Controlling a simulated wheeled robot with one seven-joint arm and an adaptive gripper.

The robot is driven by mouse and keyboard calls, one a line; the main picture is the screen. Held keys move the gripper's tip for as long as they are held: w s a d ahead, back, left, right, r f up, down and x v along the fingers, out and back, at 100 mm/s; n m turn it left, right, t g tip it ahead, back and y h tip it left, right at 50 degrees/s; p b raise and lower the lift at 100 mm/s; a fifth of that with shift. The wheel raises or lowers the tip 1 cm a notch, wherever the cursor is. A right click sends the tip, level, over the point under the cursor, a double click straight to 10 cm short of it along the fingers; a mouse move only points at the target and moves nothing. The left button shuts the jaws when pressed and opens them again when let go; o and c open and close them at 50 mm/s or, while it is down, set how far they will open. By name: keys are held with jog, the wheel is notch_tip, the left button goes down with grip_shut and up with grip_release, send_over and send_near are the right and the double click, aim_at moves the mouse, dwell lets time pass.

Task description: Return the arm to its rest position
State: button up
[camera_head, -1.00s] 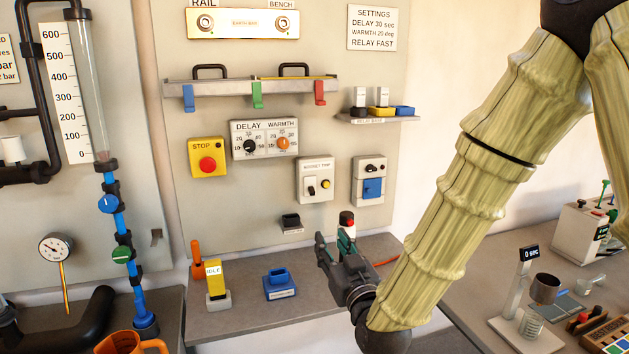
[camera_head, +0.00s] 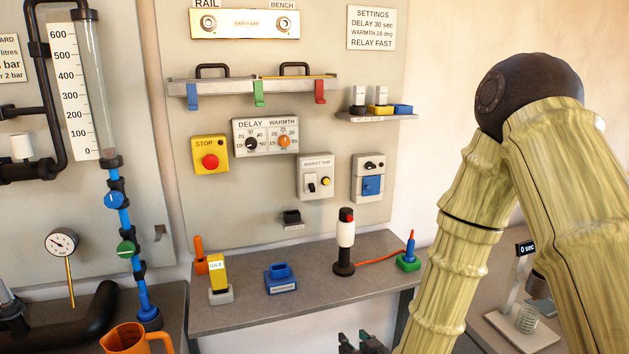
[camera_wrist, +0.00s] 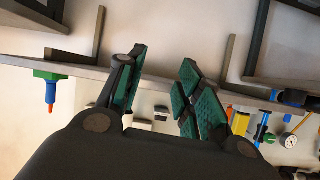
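My gripper (camera_wrist: 158,95) is open in the wrist view, with its green-padded fingers spread apart and nothing between them. In the head view only the tip of my gripper (camera_head: 364,343) shows at the bottom edge, below and in front of the bench shelf. My arm, in a yellowish ribbed sleeve, is folded with its elbow high at the right of the head view. The rest of my gripper is cut off by the frame there.
A grey shelf (camera_head: 330,290) holds a red-topped white post (camera_head: 346,240), a green-based blue probe (camera_head: 409,252), a blue holder (camera_head: 281,279) and a yellow IDLE block (camera_head: 218,272). An orange jug (camera_head: 128,340) stands lower left. A scale (camera_head: 522,325) stands right.

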jog(key=s+d+f+m+g+h, duration=0.1)
jog(key=s+d+f+g, duration=0.1)
jog(key=s+f, duration=0.35)
jog(key=s+d+f+g, duration=0.2)
jog(key=s+f, duration=0.1)
jog(key=f, duration=0.5)
jog(key=s+d+f+g+h, duration=0.1)
jog(key=s+d+f+g, duration=0.1)
jog(key=s+f, duration=0.3)
jog(key=s+d+f+m+g, duration=0.1)
jog(key=s+d+f+g, duration=0.2)
jog(key=s, duration=0.9)
jog(key=s+d+f+g+h, duration=0.1)
jog(key=s+d+f+g, duration=0.2)
jog(key=s+f, duration=0.5)
jog(key=shift+s+d+m+h, duration=0.3)
jog(key=shift+s+d, duration=0.35)
jog(key=shift+s, duration=0.15)
